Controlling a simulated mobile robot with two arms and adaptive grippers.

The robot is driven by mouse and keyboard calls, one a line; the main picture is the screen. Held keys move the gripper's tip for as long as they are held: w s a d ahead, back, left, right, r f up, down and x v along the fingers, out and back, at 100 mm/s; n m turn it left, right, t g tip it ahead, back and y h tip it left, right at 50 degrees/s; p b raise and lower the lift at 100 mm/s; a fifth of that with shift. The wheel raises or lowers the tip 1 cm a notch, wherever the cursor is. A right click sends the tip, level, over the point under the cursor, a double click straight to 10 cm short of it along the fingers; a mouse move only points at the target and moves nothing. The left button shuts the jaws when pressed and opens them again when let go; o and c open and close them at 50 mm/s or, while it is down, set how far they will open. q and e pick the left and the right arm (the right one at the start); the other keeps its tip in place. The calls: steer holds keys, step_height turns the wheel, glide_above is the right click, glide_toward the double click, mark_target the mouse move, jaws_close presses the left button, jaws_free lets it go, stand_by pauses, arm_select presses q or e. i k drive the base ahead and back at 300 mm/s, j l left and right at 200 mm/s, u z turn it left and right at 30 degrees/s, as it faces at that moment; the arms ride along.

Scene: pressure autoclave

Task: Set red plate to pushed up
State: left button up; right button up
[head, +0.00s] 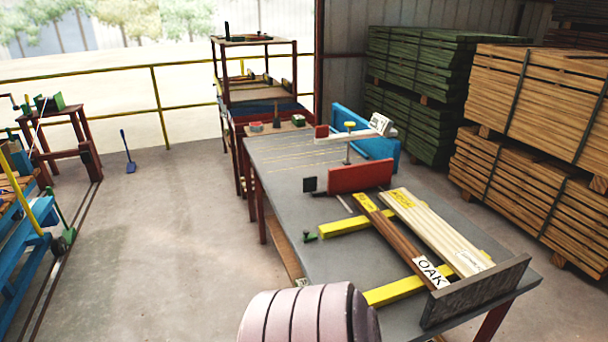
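A red plate (360,178) stands on edge on the grey worktable, near the middle of its length. Thin rods run from near its lower left part. A small dark square piece (310,184) is at its left. From this view I cannot tell whether the red plate is pushed up. Neither of my grippers is in view.
The grey worktable (282,165) carries yellow bars (345,228), a brown board labelled OAK (395,236), pale boards (428,224) and a dark end board (476,290). Lumber stacks (530,120) stand at right.

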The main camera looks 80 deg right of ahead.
mark_target(358, 177)
steer(key=i+z, duration=0.25)
steer(key=z, duration=0.15)
steer(key=i+z, duration=0.6)
steer(key=z, duration=0.15)
